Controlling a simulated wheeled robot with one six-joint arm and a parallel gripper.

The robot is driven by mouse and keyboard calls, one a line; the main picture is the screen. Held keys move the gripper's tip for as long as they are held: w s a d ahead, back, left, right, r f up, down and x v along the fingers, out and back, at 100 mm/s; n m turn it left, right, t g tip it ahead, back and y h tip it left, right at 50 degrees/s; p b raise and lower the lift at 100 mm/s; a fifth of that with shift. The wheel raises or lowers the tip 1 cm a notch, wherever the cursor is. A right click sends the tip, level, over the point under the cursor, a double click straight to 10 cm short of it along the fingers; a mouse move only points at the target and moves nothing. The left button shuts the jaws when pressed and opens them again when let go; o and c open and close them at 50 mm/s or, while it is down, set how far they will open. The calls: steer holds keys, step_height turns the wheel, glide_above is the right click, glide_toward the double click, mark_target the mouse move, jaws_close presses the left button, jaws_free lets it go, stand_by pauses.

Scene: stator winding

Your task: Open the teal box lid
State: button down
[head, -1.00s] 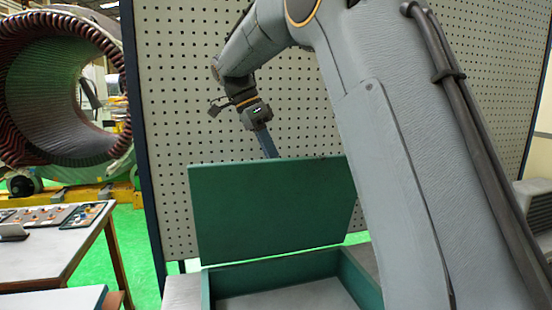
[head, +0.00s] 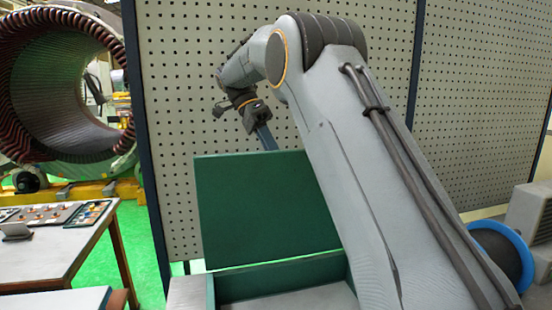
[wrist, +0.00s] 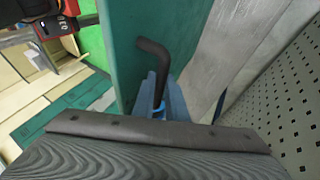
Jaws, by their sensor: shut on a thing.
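The teal box (head: 285,278) stands open in the head view, its inside partly hidden by my arm. Its lid (head: 262,210) stands raised, roughly upright, along the back edge. My gripper (head: 266,138) is behind the lid's top edge, with its fingertips hidden there. In the wrist view, a dark bent handle (wrist: 155,60) stands out beside the teal lid (wrist: 128,45). My blue-grey fingers (wrist: 160,98) are shut around the handle's lower part.
A perforated panel (head: 185,120) rises close behind the box and gripper. A table (head: 60,245) with small parts trays is at the left, near a large stator (head: 60,85). A blue spool (head: 505,255) and a grey block (head: 530,215) are at the right.

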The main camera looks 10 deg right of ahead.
steer(key=shift+f, duration=0.1)
steer(key=c, duration=1.8)
jaws_free()
steer(key=shift+o, duration=0.2)
